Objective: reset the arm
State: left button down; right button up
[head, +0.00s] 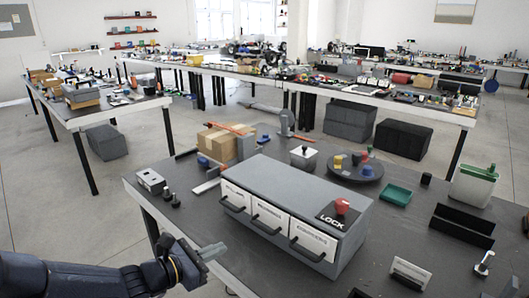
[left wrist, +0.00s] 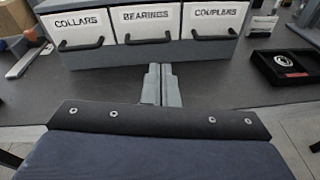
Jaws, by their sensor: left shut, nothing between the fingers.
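My left arm comes in at the lower left in the head view, and its gripper (head: 208,252) is shut and empty beside the table's near edge. In the left wrist view the two grey fingers (left wrist: 161,86) lie together, pointing at the drawer unit (left wrist: 205,50), with nothing between them. The grey drawer unit (head: 290,190) has three white drawers, labelled COLLARS (left wrist: 78,28), BEARINGS (left wrist: 152,22) and COUPLERS (left wrist: 214,18), all looking closed. A red knob (head: 342,206) sits on its LOCK plate. My right gripper is not in view.
The dark table (head: 430,190) also holds a grey box with holes (head: 151,181), a cardboard box (head: 217,144), a round tray (head: 340,170), a green tray (head: 396,195) and a bin (head: 473,187). A black tray (left wrist: 283,66) lies right of the drawers in the wrist view.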

pick_arm(q)
jog(key=s+d+r+m+g+p, duration=0.1)
jog(key=s+r+m+g+p, duration=0.2)
jog(key=s+m, duration=0.55)
jog(key=s+d+r+m+g, duration=0.2)
jog(key=s+r+m+g, duration=0.1)
jog(key=s+r+m, duration=0.5)
jog(key=s+a+f+m+y+p, duration=0.2)
jog(key=s+a+f+m+y, duration=0.2)
jog(key=s+a+m+y, duration=0.2)
jog(key=s+a+m, duration=0.2)
jog(key=s, duration=0.2)
jog(key=shift+s+a+f+y+p, duration=0.2)
jog(key=shift+s+f+y+p, duration=0.1)
jog(key=shift+s+f+y, duration=0.1)
